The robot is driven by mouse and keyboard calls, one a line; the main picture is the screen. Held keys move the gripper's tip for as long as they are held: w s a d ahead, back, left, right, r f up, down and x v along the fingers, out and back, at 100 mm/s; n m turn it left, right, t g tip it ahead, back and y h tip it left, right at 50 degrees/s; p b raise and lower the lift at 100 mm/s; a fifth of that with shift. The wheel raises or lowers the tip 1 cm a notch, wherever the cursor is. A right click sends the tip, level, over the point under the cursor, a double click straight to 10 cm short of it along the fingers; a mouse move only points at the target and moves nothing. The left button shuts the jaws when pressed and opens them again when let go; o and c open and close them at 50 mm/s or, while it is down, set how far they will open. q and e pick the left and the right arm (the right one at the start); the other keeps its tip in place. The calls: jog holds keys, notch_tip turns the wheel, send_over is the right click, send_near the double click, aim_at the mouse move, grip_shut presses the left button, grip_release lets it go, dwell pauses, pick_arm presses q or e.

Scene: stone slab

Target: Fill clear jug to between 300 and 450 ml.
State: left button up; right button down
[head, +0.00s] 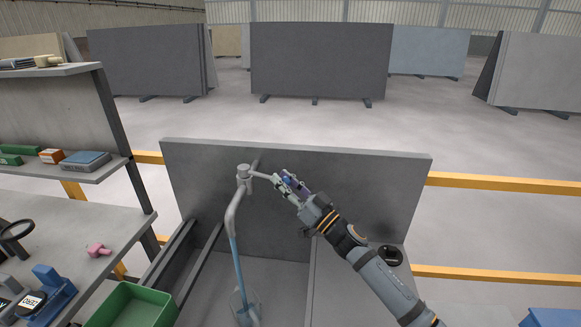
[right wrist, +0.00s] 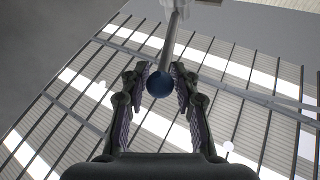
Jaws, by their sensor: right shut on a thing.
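A grey tap (head: 242,180) stands at the back of the stone-walled sink, and its curved spout bends down to the left. A pale blue stream of water (head: 236,262) falls from the spout into the clear jug (head: 246,310) at the bottom. The jug's water level and marks are too small to read. The tap's lever (head: 262,176) points right and ends in a blue ball knob (right wrist: 159,81). My right gripper (head: 288,184) is shut on the lever at the knob. In the right wrist view the knob lies between the fingertips. My left gripper is not in view.
A grey slab (head: 370,190) stands behind the tap as a backsplash. A green tray (head: 133,305) is at lower left, beside a bench (head: 60,225) with a pink item and blue tools. A shelf stands at far left. A dark round item (head: 390,256) lies right of my right arm.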

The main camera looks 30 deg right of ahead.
jog(key=c, duration=1)
grip_release()
jog(key=shift+s+d, duration=0.1)
jog(key=shift+v, duration=5.95)
